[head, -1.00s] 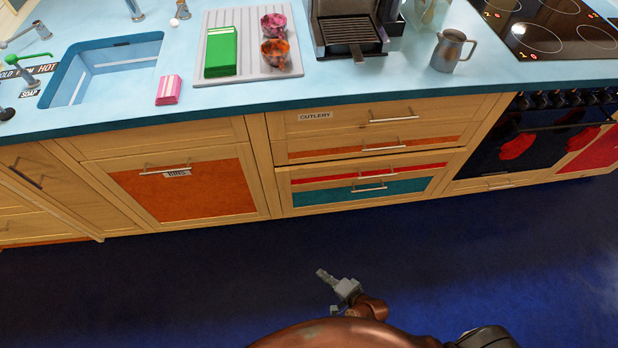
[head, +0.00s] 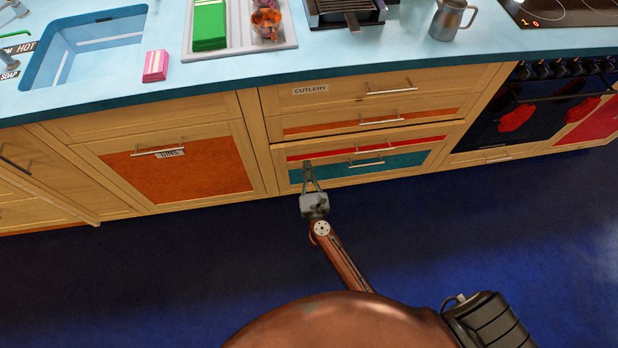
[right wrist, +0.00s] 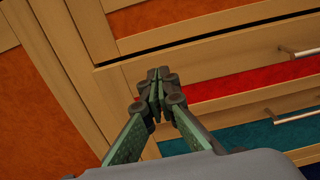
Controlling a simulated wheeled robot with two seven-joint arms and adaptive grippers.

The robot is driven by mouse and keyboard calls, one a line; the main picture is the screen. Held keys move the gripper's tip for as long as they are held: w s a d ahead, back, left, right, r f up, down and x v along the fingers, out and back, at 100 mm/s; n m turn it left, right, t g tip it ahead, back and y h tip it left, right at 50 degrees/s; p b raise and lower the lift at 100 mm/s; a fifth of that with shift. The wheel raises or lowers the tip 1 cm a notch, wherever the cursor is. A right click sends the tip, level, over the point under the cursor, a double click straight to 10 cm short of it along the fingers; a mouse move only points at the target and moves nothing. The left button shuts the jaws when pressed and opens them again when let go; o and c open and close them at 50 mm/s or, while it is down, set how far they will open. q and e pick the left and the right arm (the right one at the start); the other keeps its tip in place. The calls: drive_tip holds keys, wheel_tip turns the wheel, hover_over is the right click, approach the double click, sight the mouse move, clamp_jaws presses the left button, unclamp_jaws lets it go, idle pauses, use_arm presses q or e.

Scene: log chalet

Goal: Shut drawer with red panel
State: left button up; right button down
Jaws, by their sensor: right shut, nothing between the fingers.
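The drawer with the red panel (head: 335,151) is in the middle of the wooden cabinet, above a drawer with a teal panel (head: 410,162). Its front seems to stand out slightly from the cabinet. In the right wrist view, the red panel (right wrist: 240,86) is at the right, and a dark gap runs along the top of its wooden front. My right gripper (head: 307,163) is shut and empty, at the left end of the red drawer's front. In the right wrist view its fingertips (right wrist: 158,80) overlap the pale wood left of the panel; contact is unclear. My left gripper is out of view.
A cutlery drawer (head: 345,92) and an orange-panel strip (head: 340,125) are above. A bin cupboard (head: 190,175) is to the left, an oven (head: 520,125) to the right. The blue floor (head: 170,270) in front is clear.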

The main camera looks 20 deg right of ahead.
sight(304, 146)
drive_tip(key=x, duration=0.4)
drive_tip(key=shift+w+b, duration=0.3)
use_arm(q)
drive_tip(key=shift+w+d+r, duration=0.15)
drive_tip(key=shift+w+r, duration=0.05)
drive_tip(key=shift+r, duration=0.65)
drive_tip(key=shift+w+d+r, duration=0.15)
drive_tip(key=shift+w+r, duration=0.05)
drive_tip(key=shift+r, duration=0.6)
use_arm(e)
drive_tip(key=shift+x, duration=0.85)
